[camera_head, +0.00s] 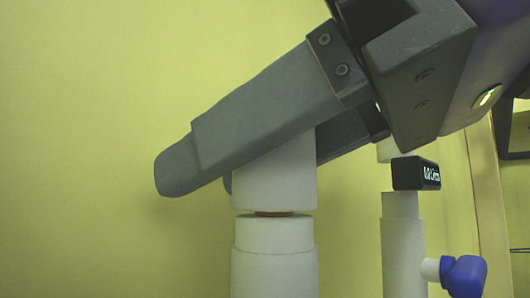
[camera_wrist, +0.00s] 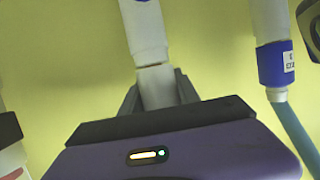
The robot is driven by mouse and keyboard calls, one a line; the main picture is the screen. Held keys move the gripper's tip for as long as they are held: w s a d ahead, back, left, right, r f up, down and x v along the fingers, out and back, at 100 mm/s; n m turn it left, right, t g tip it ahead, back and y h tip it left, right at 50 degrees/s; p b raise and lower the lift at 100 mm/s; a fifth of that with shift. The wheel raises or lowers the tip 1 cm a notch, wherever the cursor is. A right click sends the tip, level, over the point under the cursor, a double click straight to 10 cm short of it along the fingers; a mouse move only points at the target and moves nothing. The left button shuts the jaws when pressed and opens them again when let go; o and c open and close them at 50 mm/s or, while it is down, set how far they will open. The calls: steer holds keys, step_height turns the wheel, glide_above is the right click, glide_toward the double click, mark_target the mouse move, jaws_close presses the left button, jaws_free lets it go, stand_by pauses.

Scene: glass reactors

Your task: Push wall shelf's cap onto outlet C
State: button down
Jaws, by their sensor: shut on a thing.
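My gripper (camera_head: 197,179) is shut on a white cylindrical cap (camera_head: 275,177). The near finger slants across the cap's upper part and hides its top. The cap is upright, directly above a white upright pipe end (camera_head: 275,262) and in line with it. A thin reddish-brown band shows between the two, so I cannot tell whether the cap is seated. In the wrist view, the cap (camera_wrist: 158,86) sits between the fingers (camera_wrist: 158,96), end to end with a white pipe (camera_wrist: 144,32). No letter C is readable on this pipe.
A second white pipe (camera_head: 402,250) with a blue elbow (camera_head: 465,275) stands at right, near a black block with white lettering (camera_head: 415,173). In the wrist view, a labelled blue fitting (camera_wrist: 274,64) carries a light-blue hose (camera_wrist: 296,132). Left of my gripper, the yellow-green wall is clear.

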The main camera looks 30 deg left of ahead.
steer(key=c, duration=0.8)
jaws_free()
steer(key=shift+d, duration=0.1)
steer(key=v, duration=0.7)
steer(key=shift+d+r+b, duration=0.1)
steer(key=shift+d+b, duration=0.15)
steer(key=shift+b, duration=0.15)
steer(key=shift+d, duration=0.1)
